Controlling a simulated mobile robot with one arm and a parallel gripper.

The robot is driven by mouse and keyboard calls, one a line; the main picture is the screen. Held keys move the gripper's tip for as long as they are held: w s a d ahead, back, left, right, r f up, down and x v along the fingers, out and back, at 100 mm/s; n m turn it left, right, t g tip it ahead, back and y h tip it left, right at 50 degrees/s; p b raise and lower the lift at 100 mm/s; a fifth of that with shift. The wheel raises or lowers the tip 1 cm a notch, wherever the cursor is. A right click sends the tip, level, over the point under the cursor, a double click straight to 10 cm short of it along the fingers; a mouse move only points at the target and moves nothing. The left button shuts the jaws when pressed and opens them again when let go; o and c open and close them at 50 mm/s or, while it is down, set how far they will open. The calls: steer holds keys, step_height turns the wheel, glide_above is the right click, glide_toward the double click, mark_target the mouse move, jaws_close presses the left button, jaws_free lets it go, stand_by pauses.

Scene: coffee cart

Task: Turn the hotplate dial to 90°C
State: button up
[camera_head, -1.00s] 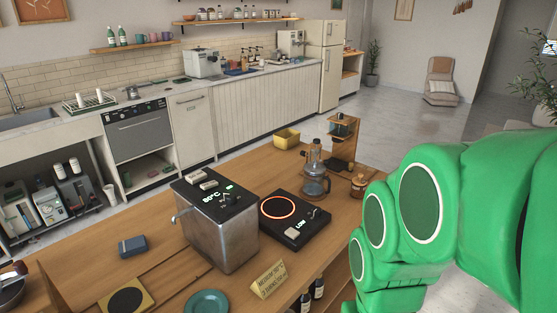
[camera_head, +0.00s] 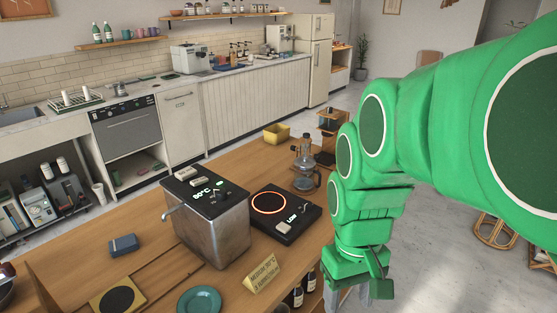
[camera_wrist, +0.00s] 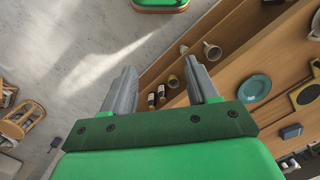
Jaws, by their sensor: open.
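The black hotplate (camera_head: 258,222) sits on the wooden counter, with a glowing orange ring and a small lit display (camera_head: 291,218) that seems to read LOW. A small dial (camera_head: 304,208) appears beside the display. To its left, a metal box (camera_head: 212,232) with a black top has a lit °C display (camera_head: 201,193), its first digit unclear, and a knob (camera_head: 219,187). My gripper (camera_head: 360,291) hangs low, right of the hotplate, past the counter's edge, touching nothing. In the wrist view my gripper (camera_wrist: 161,88) is open and empty; the hotplate is out of that view.
A glass carafe (camera_head: 306,175) stands behind the hotplate. A sign (camera_head: 261,274), a teal plate (camera_head: 199,302) and a blue block (camera_head: 123,245) are on the counter. Bottles (camera_wrist: 157,94) sit on a shelf below. Open floor (camera_wrist: 80,50) lies left in the wrist view.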

steer(key=w+r+n, duration=0.1)
steer(key=w+n, duration=0.3)
steer(key=w, duration=0.9)
steer(key=n+t, duration=0.2)
steer(key=n, duration=0.7)
glide_above(308, 203)
step_height(308, 203, down, 10)
steer(key=shift+s+r, duration=0.1)
steer(key=shift+r, duration=0.1)
steer(key=shift+f+n, duration=0.2)
steer(key=shift+n, duration=0.1)
steer(key=shift+f, duration=3.8)
steer(key=c, duration=1)
